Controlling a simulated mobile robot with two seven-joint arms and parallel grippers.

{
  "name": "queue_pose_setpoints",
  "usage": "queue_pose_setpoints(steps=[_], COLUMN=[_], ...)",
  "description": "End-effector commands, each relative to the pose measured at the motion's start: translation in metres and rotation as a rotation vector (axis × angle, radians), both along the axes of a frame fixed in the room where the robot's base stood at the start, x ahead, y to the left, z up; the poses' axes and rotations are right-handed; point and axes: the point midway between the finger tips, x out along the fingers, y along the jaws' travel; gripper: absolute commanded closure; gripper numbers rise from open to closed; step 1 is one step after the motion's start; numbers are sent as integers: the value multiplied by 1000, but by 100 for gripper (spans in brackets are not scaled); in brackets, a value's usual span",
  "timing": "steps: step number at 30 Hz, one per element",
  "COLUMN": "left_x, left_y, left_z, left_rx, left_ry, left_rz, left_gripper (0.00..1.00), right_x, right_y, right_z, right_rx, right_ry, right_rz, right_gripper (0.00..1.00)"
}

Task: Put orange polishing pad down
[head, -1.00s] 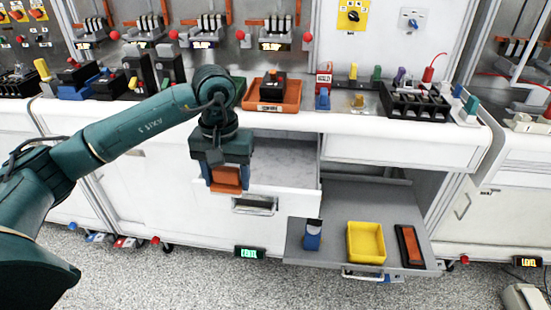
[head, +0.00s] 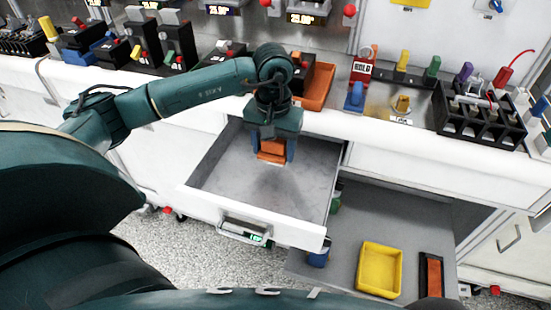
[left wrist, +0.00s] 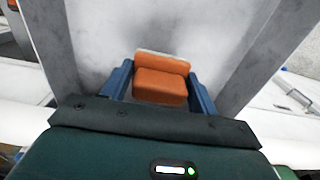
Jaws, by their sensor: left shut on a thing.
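The orange polishing pad (head: 271,151) is a small orange block with a pale edge. My left gripper (head: 272,157) is shut on it, with a blue finger on either side. The gripper points down into an open, empty grey drawer (head: 230,183). In the left wrist view the pad (left wrist: 161,86) sits between the blue fingers, with the drawer's grey floor (left wrist: 165,25) beyond it. I cannot tell whether the pad touches the drawer floor. My right gripper is not in view.
A lower pull-out shelf at right holds a yellow tray (head: 380,270), an orange-and-black block (head: 432,275) and a blue item (head: 318,258). The countertop above carries an orange tray (head: 318,87), a black rack (head: 480,120) and coloured-handled tools. The drawer's floor around the pad is clear.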

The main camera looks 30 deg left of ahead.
Motion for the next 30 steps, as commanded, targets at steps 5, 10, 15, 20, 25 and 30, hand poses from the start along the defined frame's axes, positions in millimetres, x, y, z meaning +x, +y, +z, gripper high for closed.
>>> queue_pose_setpoints(steps=[5,10,15,20,25,30], left_x=[0,0,0,0,0,0], left_y=[0,0,0,0,0,0], left_z=[-14,-37,-46,-46,-48,-48], left_rx=[0,-1,0,-1,0,0], left_ry=[1,3,-2,-2,-1,-1], left_rz=[-1,1,0,-1,0,0], left_gripper=[66,66,66,66,36,22], right_x=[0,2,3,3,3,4], right_y=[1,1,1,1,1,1], right_z=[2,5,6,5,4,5], right_rx=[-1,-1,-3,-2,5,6], right_ry=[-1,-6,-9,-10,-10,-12], right_rz=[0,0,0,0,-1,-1], right_gripper=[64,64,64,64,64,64])
